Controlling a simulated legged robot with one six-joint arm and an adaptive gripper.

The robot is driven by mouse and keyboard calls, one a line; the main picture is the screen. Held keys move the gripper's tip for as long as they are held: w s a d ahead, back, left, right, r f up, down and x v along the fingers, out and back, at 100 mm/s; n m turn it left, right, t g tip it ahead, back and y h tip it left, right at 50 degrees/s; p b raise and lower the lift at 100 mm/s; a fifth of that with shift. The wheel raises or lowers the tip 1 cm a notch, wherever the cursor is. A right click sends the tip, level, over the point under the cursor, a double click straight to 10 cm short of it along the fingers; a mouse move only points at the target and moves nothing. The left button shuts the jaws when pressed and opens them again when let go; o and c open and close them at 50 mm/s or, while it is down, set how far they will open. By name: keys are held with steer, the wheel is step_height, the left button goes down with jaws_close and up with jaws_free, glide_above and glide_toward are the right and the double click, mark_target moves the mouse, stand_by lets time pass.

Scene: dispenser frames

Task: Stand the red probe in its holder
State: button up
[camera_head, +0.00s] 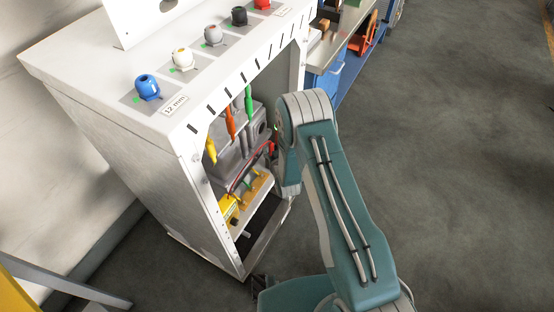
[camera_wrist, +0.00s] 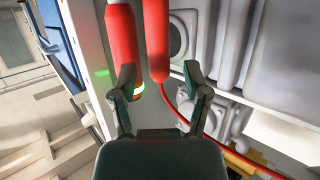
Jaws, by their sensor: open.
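The red probe (camera_wrist: 156,40) is a rounded red rod in the upper middle of the wrist view. A thin red cable runs from near its lower end toward the lower right. Beside it on the left is a thicker red cylinder (camera_wrist: 122,38) with a pale and green band at its lower end; I cannot tell whether this is the holder. My gripper (camera_wrist: 158,74) is open, with one finger on each side of the probe's lower end and no clear grip on it. The left finger overlaps the banded end. In the head view my arm hides the gripper.
The white dispenser cabinet (camera_head: 110,72) has coloured knobs on top. Yellow (camera_head: 210,150), orange (camera_head: 230,123) and green (camera_head: 248,103) tools hang in its opening, above a grey machine. The cabinet's edge is close on the left in the wrist view. Open floor lies at right.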

steer(key=v, duration=1)
steer(key=w+d+r+g, duration=0.1)
steer(key=w+r, duration=0.1)
steer(key=r, duration=0.4)
steer(key=w+d+r+g, duration=0.1)
steer(key=w+r, duration=0.1)
steer(key=r, duration=0.5)
steer(key=s+d+r+m+g+h, duration=0.1)
steer(key=s+d+r, duration=0.1)
steer(key=r, duration=0.4)
steer(key=s+d+r+g+h, duration=0.1)
steer(key=s+r, duration=0.2)
steer(key=r, duration=0.3)
steer(key=s+d+r+g, duration=0.1)
steer(key=s+r, duration=0.3)
steer(key=s, duration=0.4)
steer(key=s+d+r+g, duration=0.2)
steer(key=s+r, duration=0.2)
steer(key=s, duration=0.5)
steer(key=s+d+r+m+g, duration=0.1)
steer(key=s+d+r, duration=0.1)
steer(key=s+r, duration=0.3)
steer(key=s, duration=0.3)
steer(key=shift+s+d+g+h, duration=0.2)
steer(key=shift+d+g+h, duration=0.05)
steer(key=shift+g+h, duration=0.15)
